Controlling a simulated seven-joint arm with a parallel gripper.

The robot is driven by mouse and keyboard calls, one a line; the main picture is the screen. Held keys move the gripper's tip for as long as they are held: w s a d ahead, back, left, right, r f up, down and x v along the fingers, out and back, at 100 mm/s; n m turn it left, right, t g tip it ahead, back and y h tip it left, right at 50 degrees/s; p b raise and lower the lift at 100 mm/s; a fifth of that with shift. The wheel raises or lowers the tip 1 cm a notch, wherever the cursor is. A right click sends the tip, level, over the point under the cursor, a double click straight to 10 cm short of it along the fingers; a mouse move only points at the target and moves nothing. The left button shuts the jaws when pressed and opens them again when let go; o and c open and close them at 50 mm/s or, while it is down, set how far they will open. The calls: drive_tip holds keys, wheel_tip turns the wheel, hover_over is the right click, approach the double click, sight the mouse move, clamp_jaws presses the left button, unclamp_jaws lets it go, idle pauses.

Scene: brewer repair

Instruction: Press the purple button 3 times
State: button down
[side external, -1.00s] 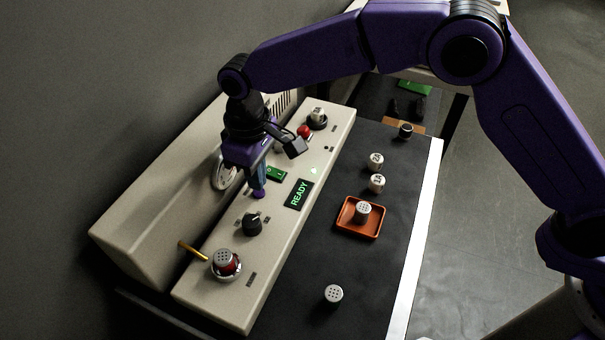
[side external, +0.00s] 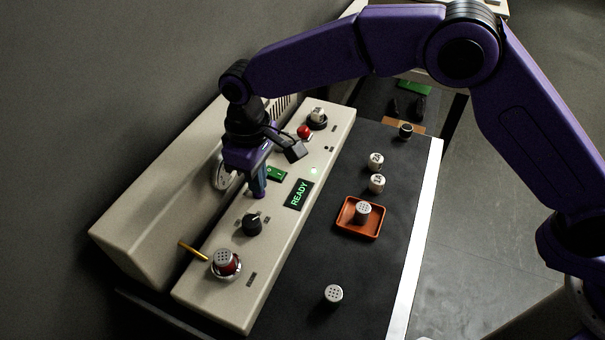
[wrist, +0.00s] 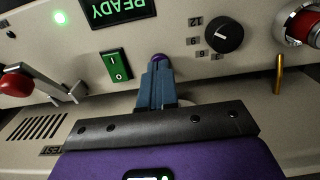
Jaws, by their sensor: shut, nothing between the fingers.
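The purple button (side external: 260,195) is on the top of the pale brewer panel, between the black dial and the green switch. In the wrist view the purple button (wrist: 158,57) shows just past the fingertips and is partly hidden by them. My gripper (side external: 259,190) is shut and empty, pointing down with its tips at the button. In the wrist view my gripper (wrist: 159,66) has its two fingers together. The tips look to be touching the button or very close above it; I cannot tell which.
Near the button are a black dial (side external: 252,225), a green switch (side external: 277,174), a lit READY display (side external: 299,194) and a red knob (side external: 303,132). A brass lever (side external: 193,251) sticks out at the left. An orange tray (side external: 346,226) and loose caps lie on the dark mat.

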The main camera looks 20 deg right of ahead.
drive_tip(key=shift+f, duration=0.5)
idle(0.4)
drive_tip(key=shift+r, duration=2.2)
drive_tip(key=shift+r, duration=0.1)
drive_tip(key=shift+r, duration=2.9)
drive_tip(key=shift+f, duration=4.25)
